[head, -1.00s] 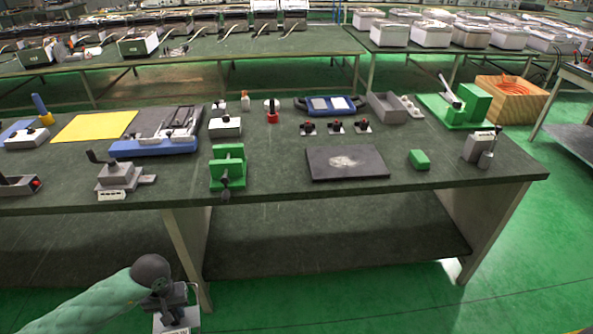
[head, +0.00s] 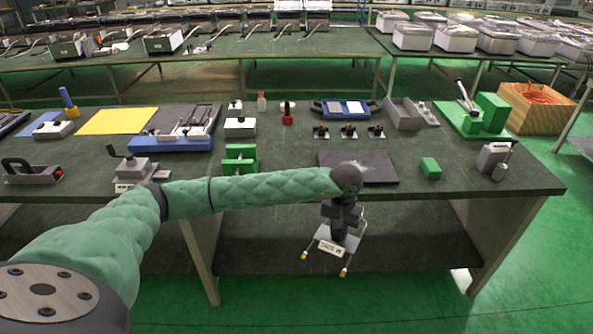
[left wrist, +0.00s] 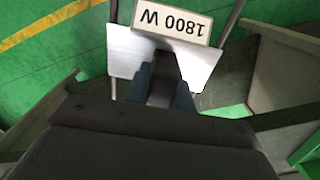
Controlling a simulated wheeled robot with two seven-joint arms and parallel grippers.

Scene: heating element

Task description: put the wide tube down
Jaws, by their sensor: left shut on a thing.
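My left gripper (head: 343,222) is shut on the wide tube (head: 334,244), which has a silver plate, a white "1800 W" label and thin metal legs with brass-coloured tips. It hangs in the air in front of the bench's front edge. In the left wrist view, the wide tube (left wrist: 125,62) shows its plate between the fingers and a rod on each side. The gripper (left wrist: 165,92) covers part of it. My right gripper is not in view.
The dark bench (head: 290,187) carries a black slab (head: 378,169), a green block (head: 431,168), a green vise (head: 240,155), a grey clamp block (head: 494,158), a green press (head: 490,115) and a yellow sheet (head: 115,121). Bare bench top lies between the slab and the green block.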

